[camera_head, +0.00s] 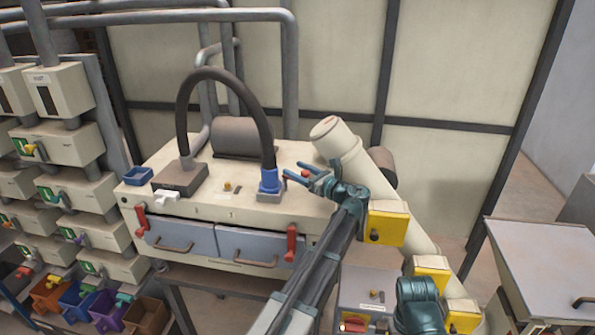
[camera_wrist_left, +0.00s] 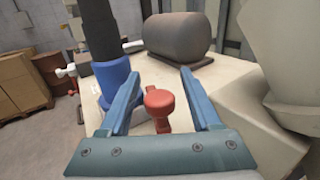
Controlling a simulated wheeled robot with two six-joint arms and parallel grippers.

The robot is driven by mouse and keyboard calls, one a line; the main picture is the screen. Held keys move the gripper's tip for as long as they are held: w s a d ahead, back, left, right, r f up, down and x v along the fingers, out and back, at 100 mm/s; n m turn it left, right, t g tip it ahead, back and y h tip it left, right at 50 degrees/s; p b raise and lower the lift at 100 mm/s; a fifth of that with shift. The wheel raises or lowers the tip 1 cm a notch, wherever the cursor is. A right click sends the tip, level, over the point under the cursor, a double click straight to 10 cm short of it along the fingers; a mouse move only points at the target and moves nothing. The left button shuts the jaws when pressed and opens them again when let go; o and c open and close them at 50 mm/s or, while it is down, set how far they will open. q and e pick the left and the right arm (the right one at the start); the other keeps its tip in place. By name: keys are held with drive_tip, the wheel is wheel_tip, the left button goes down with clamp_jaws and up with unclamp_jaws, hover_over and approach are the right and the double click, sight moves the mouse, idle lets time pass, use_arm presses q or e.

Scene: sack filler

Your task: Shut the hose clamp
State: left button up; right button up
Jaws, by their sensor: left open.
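The black hose (camera_head: 208,74) arches over the cream machine and ends in a blue collar (camera_head: 269,181) on its right; the collar also shows in the left wrist view (camera_wrist_left: 113,78). Beside the collar is a red lever with a round knob (camera_wrist_left: 159,98), likely the clamp's handle; it shows small in the head view (camera_head: 305,174). My left gripper (camera_head: 293,171) is open, its blue fingers to either side of the knob, with gaps on both sides in the wrist view (camera_wrist_left: 160,74). How the clamp grips the collar is hidden. My right gripper's fingers are not visible.
A grey cylinder (camera_head: 241,137) lies behind the hose on the machine top. A slanted cream tube (camera_head: 385,195) with yellow boxes (camera_head: 388,226) stands close right of my left wrist. Red handles (camera_head: 292,242) and grey drawers (camera_head: 190,239) are on the machine's front.

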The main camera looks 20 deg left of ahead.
use_arm(q)
clamp_jaws()
idle(0.3)
idle(1.1)
